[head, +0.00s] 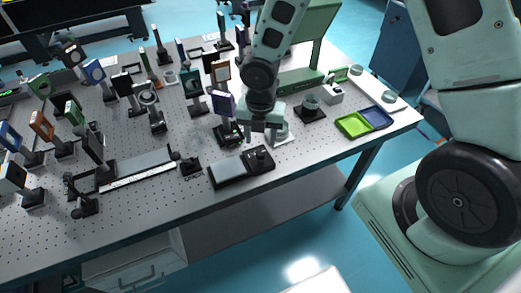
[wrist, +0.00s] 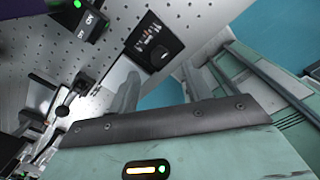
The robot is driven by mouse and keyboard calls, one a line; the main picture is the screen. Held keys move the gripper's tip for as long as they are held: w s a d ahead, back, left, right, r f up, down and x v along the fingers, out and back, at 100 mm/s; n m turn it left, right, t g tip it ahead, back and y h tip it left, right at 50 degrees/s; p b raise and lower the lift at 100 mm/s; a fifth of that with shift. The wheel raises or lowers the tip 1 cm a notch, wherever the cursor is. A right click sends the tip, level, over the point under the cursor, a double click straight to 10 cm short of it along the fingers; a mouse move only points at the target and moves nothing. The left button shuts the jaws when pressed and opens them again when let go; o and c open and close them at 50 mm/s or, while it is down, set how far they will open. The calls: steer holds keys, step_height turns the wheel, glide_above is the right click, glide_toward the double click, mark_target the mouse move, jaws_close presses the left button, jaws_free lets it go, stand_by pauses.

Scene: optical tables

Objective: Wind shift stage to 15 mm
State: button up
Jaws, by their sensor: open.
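A long flat stage with a pale scale strip (head: 138,175) lies at the front left of the table in the head view. I cannot tell surely that it is the shift stage, and its reading is too small to make out. A grey-topped unit with a dark round knob (head: 262,154) sits at the front edge; a dark panel with a knob and markings (wrist: 154,40) shows at the top of the wrist view. My gripper (head: 261,134) is open and empty, pointing down above the table behind the knobbed unit. Its fingers (wrist: 160,85) show apart in the wrist view.
Several post-mounted optics (head: 195,95) crowd the perforated table (head: 205,200) behind and left. A small black block (head: 190,167) sits left of the knobbed unit. Green and blue trays (head: 353,124) lie at the right corner. The front strip of table is mostly clear.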

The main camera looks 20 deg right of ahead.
mark_target(261, 152)
step_height(261, 152, down, 6)
steer(key=shift+r, duration=0.1)
steer(key=shift+c, duration=0.3)
steer(key=c, duration=0.9)
